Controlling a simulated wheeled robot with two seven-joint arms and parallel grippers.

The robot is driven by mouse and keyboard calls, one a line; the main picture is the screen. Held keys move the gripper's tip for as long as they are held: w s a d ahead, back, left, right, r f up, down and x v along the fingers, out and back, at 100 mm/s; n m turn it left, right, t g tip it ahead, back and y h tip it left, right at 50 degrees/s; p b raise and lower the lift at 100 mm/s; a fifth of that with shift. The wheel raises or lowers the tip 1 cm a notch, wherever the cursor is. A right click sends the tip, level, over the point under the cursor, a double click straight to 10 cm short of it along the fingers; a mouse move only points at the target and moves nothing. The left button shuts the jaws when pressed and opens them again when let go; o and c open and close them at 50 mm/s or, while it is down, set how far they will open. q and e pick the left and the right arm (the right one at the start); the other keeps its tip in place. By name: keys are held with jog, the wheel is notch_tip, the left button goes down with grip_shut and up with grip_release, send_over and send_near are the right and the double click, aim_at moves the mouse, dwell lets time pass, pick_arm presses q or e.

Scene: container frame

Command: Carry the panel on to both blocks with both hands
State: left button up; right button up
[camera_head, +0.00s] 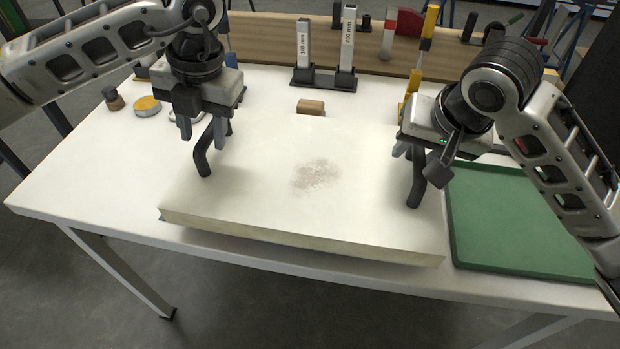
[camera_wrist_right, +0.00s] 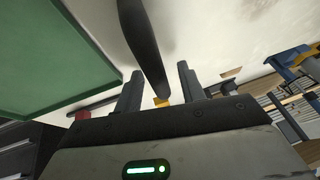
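The panel (camera_head: 270,205) is a thick cream slab with a grey-brown smudge, lying near the table's front edge; its underside is hidden. It has a dark handle at its left (camera_head: 203,160) and another at its right (camera_head: 416,185). My left gripper (camera_head: 207,127) is at the left handle, its fingers apart on either side of the bar. My right gripper (camera_head: 420,155) is at the right handle; in the right wrist view the bar (camera_wrist_right: 146,45) passes between its spread fingers (camera_wrist_right: 159,85), with gaps. A small brown block (camera_head: 311,107) shows behind the panel; no second block is clearly visible.
A green tray (camera_head: 520,225) lies close to the panel's right. Behind stand two upright gauges marked 160 mm (camera_head: 303,45) and 200 mm (camera_head: 347,40) in a dark holder. A yellow-topped tin (camera_head: 147,105) is at the back left. The white table's (camera_head: 90,190) left part is free.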

jog(key=shift+r, duration=0.15)
pick_arm(q)
notch_tip(320, 180, up, 9)
jog(key=d, duration=0.1)
jog(key=shift+d, duration=0.35)
pick_arm(e)
jog(key=v, duration=1.1)
jog(key=shift+s+r, duration=0.15)
jog(key=shift+r, duration=0.2)
pick_arm(q)
jog(key=shift+s, duration=0.1)
pick_arm(e)
jog(key=shift+d, duration=0.1)
